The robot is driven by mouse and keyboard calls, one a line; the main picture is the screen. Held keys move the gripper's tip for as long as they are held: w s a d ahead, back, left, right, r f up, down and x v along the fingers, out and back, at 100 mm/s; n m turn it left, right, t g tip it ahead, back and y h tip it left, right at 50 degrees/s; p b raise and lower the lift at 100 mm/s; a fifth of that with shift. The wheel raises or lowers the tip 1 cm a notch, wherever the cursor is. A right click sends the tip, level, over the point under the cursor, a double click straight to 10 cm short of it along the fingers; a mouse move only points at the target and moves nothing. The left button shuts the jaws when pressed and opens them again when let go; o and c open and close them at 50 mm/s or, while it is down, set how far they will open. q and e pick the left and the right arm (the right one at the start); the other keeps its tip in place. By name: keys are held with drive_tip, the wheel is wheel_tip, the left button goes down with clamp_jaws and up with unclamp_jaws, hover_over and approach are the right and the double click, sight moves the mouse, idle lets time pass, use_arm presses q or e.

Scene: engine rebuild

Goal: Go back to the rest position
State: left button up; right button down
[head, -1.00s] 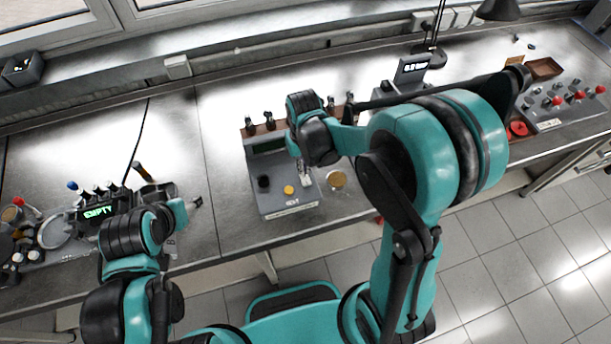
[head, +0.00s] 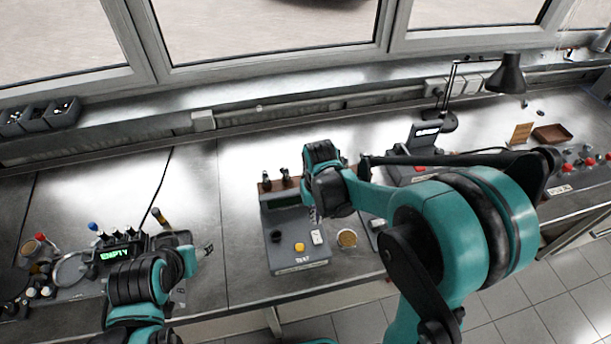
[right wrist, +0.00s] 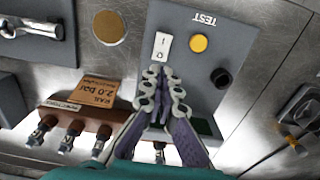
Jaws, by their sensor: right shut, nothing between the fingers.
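My right gripper (head: 316,213) hangs above the right edge of a grey test box (head: 299,252) in the head view, mostly hidden behind its own wrist. In the right wrist view its two fingers (right wrist: 162,85) are shut together and empty, in front of the box with its white switch (right wrist: 163,46), yellow button (right wrist: 198,43) and black knob (right wrist: 221,78). My left gripper (head: 200,258) is at the left side of the bench, near a unit reading EMPTY (head: 121,253); its fingers are too small and covered to read.
A brown rack (right wrist: 90,113) holds several injectors, with a card (right wrist: 101,92) marked 2.0 bar. A round brass-coloured disc (head: 347,238) lies right of the test box. A black lamp (head: 507,75), a brown tray (head: 553,134) and a red-button panel stand right. Bare bench lies left of the box.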

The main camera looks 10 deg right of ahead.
drive_tip(key=shift+s+d+b, duration=0.1)
drive_tip(key=shift+b, duration=0.25)
drive_tip(key=s+d+f+t+b, duration=0.1)
drive_tip(key=s+d+t+b, duration=0.1)
drive_tip(key=s+b, duration=0.3)
drive_tip(key=s+d+f+t+b, duration=0.1)
drive_tip(key=s+d+t+b, duration=0.1)
drive_tip(key=s+t+b, duration=0.3)
drive_tip(key=b, duration=0.3)
drive_tip(key=shift+d, duration=0.25)
